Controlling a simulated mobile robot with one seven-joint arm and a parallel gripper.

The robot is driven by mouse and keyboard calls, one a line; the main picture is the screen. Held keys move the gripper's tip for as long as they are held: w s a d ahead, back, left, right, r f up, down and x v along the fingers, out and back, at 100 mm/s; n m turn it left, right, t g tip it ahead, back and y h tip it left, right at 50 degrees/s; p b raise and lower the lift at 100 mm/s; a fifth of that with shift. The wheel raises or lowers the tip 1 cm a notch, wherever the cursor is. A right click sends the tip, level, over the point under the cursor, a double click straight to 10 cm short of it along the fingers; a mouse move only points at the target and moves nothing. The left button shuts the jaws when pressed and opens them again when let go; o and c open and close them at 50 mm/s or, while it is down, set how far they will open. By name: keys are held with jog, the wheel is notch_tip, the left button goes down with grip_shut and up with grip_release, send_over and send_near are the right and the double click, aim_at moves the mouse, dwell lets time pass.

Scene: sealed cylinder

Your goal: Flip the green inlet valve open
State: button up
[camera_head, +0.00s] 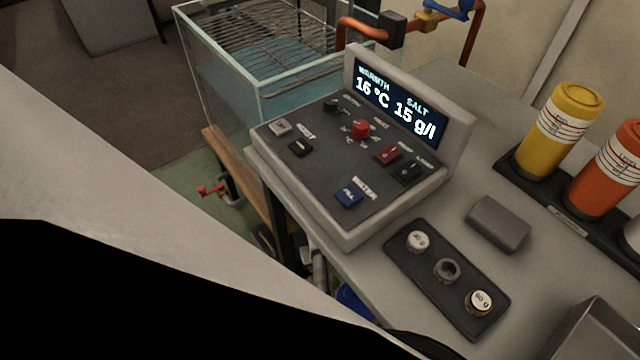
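No green valve can be made out in the head view. A copper pipe (362,24) with a brass fitting (427,20) and a blue handle (452,8) runs along the top, behind the glass tank (225,95). A small red-handled valve (212,190) sits low, below the tank and left of the bench. My gripper is not in view. A large pale and black shape, which seems to be part of my arm, covers the lower left and hides what lies behind it.
A control panel (330,185) with switches and a lit display (400,103) stands on the grey bench (470,160). A dark tray with weights (446,272), a grey block (498,224), a yellow bottle (562,130) and an orange bottle (606,170) stand to the right. A metal bin (600,335) is at lower right.

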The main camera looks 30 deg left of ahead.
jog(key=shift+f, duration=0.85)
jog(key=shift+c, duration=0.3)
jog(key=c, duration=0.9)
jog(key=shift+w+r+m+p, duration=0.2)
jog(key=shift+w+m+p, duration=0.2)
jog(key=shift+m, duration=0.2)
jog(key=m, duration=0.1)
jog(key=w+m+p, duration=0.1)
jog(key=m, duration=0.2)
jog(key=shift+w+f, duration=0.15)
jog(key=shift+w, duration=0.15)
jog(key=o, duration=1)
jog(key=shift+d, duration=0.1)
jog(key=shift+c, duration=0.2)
